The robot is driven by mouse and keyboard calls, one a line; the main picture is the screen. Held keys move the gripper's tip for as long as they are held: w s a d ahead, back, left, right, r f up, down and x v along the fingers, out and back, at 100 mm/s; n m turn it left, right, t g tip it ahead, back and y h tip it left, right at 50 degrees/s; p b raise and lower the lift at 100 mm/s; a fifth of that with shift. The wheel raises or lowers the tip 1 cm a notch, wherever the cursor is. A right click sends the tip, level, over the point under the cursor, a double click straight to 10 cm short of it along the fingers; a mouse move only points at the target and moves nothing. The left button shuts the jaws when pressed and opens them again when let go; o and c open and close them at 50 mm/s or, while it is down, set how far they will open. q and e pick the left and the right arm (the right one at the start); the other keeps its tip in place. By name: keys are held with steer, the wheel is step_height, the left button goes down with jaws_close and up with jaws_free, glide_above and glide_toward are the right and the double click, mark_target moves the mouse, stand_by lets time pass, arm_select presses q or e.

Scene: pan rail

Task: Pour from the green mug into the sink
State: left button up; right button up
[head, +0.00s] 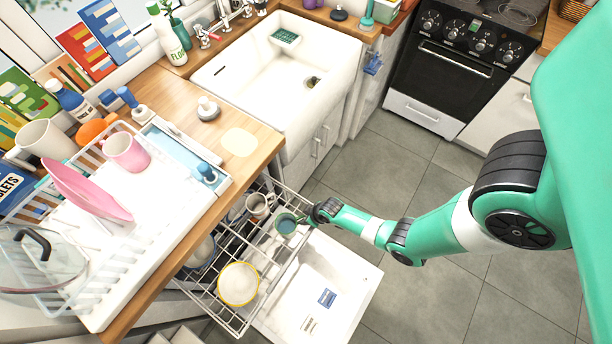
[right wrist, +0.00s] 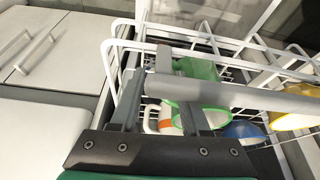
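The green mug (head: 287,223) sits at the right front edge of the pulled-out dishwasher rack in the head view. In the right wrist view, the green mug (right wrist: 200,92) shows its pale inside and green rim, partly hidden by a grey bar. My right gripper (head: 318,212) is close beside the mug, at the rack's edge. In the right wrist view its two fingers (right wrist: 155,85) stand apart, with rack wires and a white mug seen between them. I cannot tell whether a finger touches the green mug. The white sink (head: 270,75) is farther back. My left gripper is not in view.
The dishwasher rack (head: 222,318) also holds a grey-white mug (head: 258,206) and a yellow-rimmed bowl (head: 239,284). The open dishwasher door (head: 350,284) lies below. A wooden counter (head: 262,140) lies between rack and sink. The floor at right is clear.

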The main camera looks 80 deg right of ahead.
steer(key=p+v, duration=0.5)
steer(key=v, duration=0.6)
steer(key=shift+s+r, duration=0.2)
steer(key=shift+r, duration=0.1)
